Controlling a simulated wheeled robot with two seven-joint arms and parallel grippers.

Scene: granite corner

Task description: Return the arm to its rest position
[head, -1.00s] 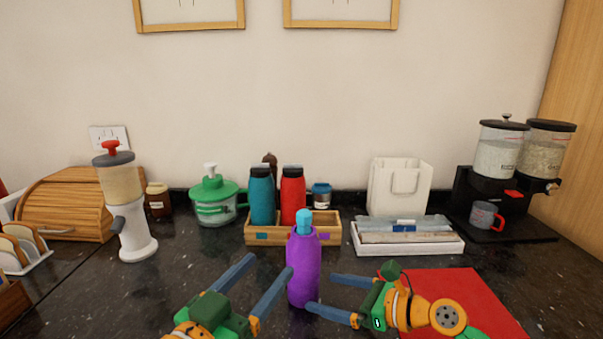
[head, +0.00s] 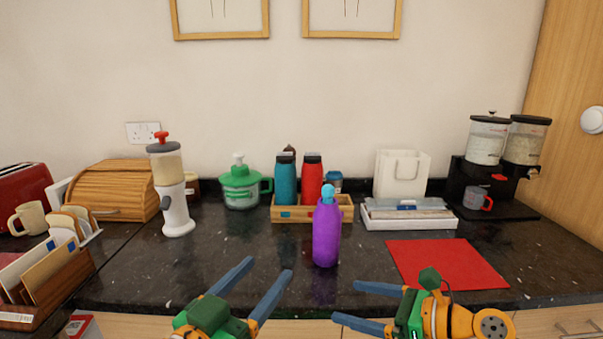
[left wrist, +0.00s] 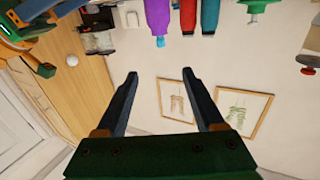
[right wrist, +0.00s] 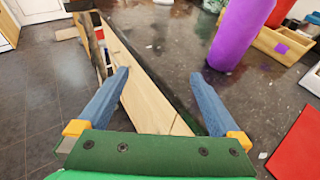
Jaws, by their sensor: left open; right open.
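My left gripper (head: 258,288) is open and empty in front of the counter's front edge in the head view. Its blue fingers also show in the left wrist view (left wrist: 165,82), with nothing between them. My right gripper (head: 347,304) is open and empty at the counter's front edge, its fingers pointing left. In the right wrist view (right wrist: 158,75) its fingers are spread, with the counter edge and floor beyond. A purple bottle (head: 326,243) with a light blue cap stands upright on the counter, apart from both grippers.
A red mat (head: 445,262) lies on the right of the dark counter (head: 190,270). A wooden crate (head: 290,214) with teal and red bottles stands behind the purple bottle. A white tray (head: 410,223) and dispensers (head: 490,140) stand at the right. A letter rack (head: 50,285) is at the front left.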

